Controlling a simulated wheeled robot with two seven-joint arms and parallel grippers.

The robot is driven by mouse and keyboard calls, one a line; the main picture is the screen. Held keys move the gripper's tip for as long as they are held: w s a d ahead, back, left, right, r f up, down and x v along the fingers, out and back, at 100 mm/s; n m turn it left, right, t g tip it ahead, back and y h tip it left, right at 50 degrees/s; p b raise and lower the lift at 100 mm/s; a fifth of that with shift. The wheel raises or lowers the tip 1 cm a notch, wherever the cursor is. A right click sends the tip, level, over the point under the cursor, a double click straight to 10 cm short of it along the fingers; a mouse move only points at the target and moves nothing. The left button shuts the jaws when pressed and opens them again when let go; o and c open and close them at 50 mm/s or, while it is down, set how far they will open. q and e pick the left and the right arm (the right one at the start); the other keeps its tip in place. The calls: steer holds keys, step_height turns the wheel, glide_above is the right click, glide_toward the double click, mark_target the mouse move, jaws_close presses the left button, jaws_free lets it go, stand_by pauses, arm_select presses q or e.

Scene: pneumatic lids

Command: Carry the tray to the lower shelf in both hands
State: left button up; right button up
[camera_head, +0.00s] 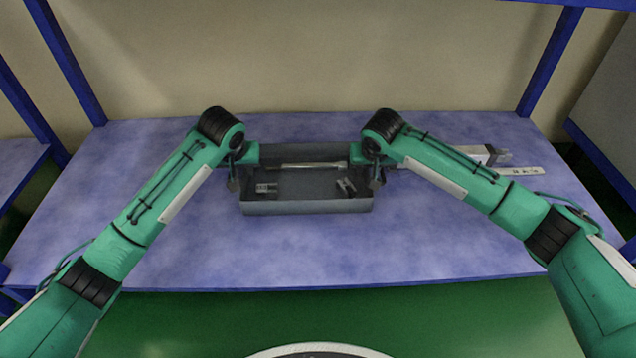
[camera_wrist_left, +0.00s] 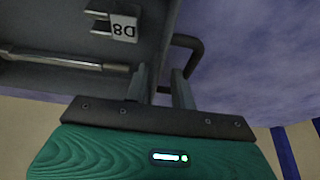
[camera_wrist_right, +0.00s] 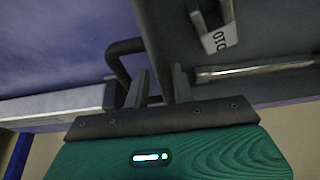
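The grey open tray (camera_head: 306,208) rests on the blue tabletop (camera_head: 420,235), near its middle. In it lie a metal rod (camera_head: 305,165), a labelled part at left (camera_head: 266,188) and another at right (camera_head: 345,186). My left gripper (camera_head: 236,180) is at the tray's left end. In the left wrist view its fingers (camera_wrist_left: 160,86) stand apart beside the end wall and dark loop handle (camera_wrist_left: 193,45). My right gripper (camera_head: 374,178) is at the right end. In the right wrist view its fingers (camera_wrist_right: 159,86) also stand apart, near the right handle (camera_wrist_right: 118,55). Finger contact is unclear.
A grey metal part (camera_head: 470,154) and a white labelled strip (camera_head: 515,170) lie right of the tray, behind my right arm. Blue posts (camera_head: 67,60) rise at the table's back. Another blue surface (camera_head: 15,165) is at far left. The table in front of the tray is clear.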

arm_select(q)
steer(key=v, duration=0.8)
steer(key=shift+r, duration=0.1)
arm_select(e)
steer(key=shift+r, duration=0.15)
arm_select(q)
steer(key=shift+s+r, duration=0.25)
steer(key=shift+r, duration=0.15)
arm_select(e)
steer(key=v, duration=1.1)
steer(key=shift+s+r, duration=0.25)
steer(key=shift+r, duration=0.05)
arm_select(q)
steer(key=shift+s, duration=0.1)
